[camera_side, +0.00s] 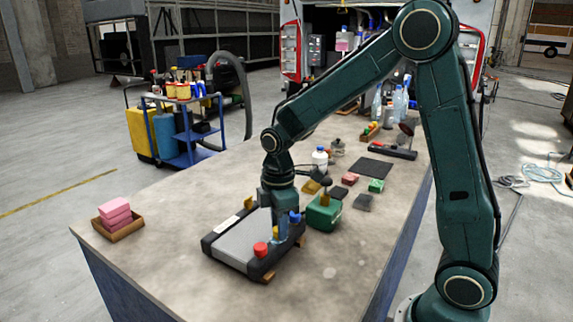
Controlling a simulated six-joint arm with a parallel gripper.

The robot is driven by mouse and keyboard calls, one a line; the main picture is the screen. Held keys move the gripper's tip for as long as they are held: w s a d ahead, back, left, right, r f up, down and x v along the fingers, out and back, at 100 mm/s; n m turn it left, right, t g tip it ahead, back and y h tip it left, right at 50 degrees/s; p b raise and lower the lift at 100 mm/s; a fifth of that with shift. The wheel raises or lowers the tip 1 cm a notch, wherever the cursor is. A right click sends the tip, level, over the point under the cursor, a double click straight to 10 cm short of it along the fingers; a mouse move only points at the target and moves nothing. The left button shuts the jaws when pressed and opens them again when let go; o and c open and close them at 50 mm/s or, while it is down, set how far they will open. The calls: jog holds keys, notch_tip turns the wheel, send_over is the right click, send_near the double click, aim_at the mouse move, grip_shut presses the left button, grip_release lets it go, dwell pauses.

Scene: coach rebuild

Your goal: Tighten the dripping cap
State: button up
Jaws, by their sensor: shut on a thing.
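A dark-framed tank like a radiator (238,243) with a pale grey top lies flat on the bench. Along its right side stand a red cap (260,249), a yellow cap (276,233) and a blue cap (295,217). My gripper (278,225) points straight down over this side and is shut, seemingly on the yellow cap between the other two. The fingers hide the top of that cap. The red cap stands clear in front and the blue cap is close on the right. I cannot make out a drip or which cap leaks.
A green can (322,213) stands close to the right of the tank. Pink sponges (115,211) lie in a wooden tray at the left. Behind are a white bottle (320,158), small coloured blocks and a dark mat (370,168). The bench's left middle is clear.

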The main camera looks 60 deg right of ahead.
jog(key=m, duration=1.3)
jog(key=shift+m, duration=0.3)
jog(key=m, duration=0.5)
jog(key=shift+a+r, duration=0.1)
dwell(0.4)
jog(key=o, duration=1)
